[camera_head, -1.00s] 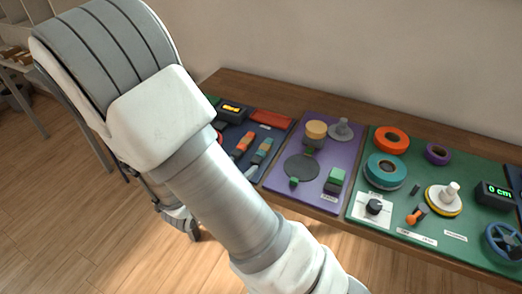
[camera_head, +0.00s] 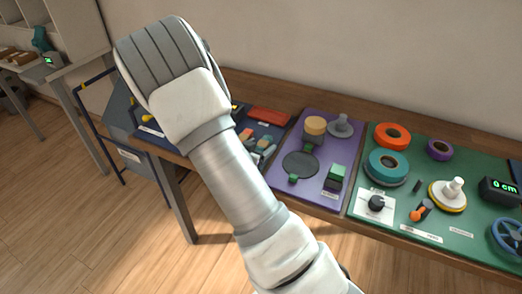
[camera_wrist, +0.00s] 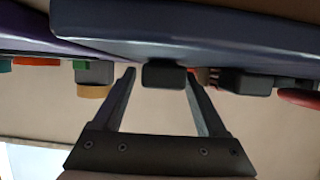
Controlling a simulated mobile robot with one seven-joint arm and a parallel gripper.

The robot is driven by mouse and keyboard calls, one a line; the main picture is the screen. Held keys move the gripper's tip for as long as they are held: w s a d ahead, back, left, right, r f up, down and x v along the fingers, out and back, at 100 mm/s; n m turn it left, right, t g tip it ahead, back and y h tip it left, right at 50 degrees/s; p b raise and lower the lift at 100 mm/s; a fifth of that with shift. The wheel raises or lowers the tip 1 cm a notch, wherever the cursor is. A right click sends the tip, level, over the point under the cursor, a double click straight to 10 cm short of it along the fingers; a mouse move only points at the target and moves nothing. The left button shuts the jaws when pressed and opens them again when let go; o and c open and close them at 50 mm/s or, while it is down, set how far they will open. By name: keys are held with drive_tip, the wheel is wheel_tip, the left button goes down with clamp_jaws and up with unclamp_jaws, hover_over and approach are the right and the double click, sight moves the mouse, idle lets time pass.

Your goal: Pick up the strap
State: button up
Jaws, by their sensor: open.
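I cannot make out a thing that is clearly the strap in either view. My gripper (camera_wrist: 160,74) is open and empty in the wrist view, its two dark fingers apart. A black block (camera_wrist: 164,77) shows between and beyond the fingertips, by the edge of a dark blue board (camera_wrist: 190,32). I cannot tell whether the fingers touch the block. In the head view my arm hides my gripper and part of the blue board (camera_head: 118,113).
A purple board (camera_head: 326,140) and a green board (camera_head: 480,168) lie on the wooden table (camera_head: 250,84). The green board holds an orange roll (camera_head: 393,128), a teal roll (camera_head: 387,159) and a purple roll (camera_head: 439,150). A shelf unit with a bench (camera_head: 70,62) stands at the left.

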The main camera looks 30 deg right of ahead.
drive_tip(key=shift+w+d+f, duration=0.1)
drive_tip(key=shift+w+d, duration=0.05)
drive_tip(key=shift+d, duration=0.05)
clamp_jaws()
idle(0.3)
